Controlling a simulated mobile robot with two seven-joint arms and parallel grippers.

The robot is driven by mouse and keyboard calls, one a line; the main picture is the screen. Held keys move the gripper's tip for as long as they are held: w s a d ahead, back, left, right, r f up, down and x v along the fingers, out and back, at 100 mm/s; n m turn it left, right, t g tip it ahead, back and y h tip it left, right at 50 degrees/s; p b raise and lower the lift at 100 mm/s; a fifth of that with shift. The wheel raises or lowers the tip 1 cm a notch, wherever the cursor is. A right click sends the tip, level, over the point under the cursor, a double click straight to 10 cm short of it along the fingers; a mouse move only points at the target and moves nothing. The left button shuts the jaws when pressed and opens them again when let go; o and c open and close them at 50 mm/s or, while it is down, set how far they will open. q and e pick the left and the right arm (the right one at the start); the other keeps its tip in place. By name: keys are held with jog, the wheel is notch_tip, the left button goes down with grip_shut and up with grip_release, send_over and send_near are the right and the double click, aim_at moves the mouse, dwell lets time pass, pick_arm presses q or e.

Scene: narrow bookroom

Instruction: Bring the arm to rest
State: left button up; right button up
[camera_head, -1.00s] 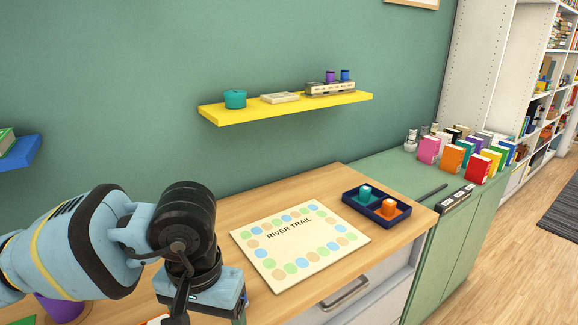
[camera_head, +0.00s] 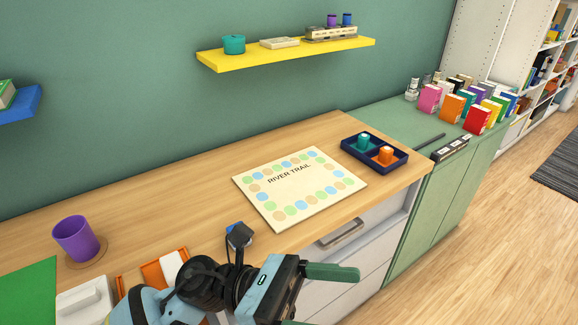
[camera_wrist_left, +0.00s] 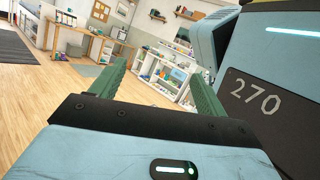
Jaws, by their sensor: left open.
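My left arm comes in at the bottom of the head view, bent low in front of the counter's front edge. My left gripper (camera_head: 322,298) points to the right there, with one green finger clear and the other cut by the bottom edge. In the left wrist view my left gripper (camera_wrist_left: 160,85) has its two green fingers apart, with nothing between them, facing the open room. The wooden counter (camera_head: 210,182) lies behind the arm. My right gripper is in neither view.
A River Trail board (camera_head: 298,188) and a navy tray (camera_head: 374,152) with a teal and an orange piece lie on the counter. A purple cup (camera_head: 76,238), an orange tray (camera_head: 150,272) and a white box (camera_head: 84,300) are at left. Floor (camera_head: 480,240) at right is clear.

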pick_arm(q)
jog(key=w+a+f+n+t, duration=0.35)
jog(key=n+t, duration=0.55)
jog(key=n, duration=0.3)
jog(key=w+a+f+n+t, duration=0.2)
jog(key=w+n+t, duration=0.2)
jog(key=n+t, duration=0.6)
jog(key=a+f+n+t+y+p, duration=0.1)
jog(key=a+f+n+t+y, duration=0.1)
jog(key=a+f+n+y, duration=0.45)
jog(key=a+f+n+t+y, duration=0.15)
jog(key=f+n+y, duration=0.3)
jog(key=n, duration=0.55)
jog(key=s+a+f+n+g+y, duration=0.3)
jog(key=s+a+f+n, duration=0.3)
jog(key=s+f, duration=0.4)
jog(key=s+a+f+n+g+y, duration=0.4)
jog(key=s+a+f+n, duration=0.2)
jog(key=s+f+n, duration=0.2)
notch_tip(320, 180, down, 4)
jog(key=shift+s+f+p, duration=0.1)
jog(key=shift+s+p, duration=0.25)
jog(key=shift+s, duration=0.6)
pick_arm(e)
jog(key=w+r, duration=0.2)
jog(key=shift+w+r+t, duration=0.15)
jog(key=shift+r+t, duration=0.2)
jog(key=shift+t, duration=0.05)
pick_arm(q)
jog(key=shift+n+g, duration=0.25)
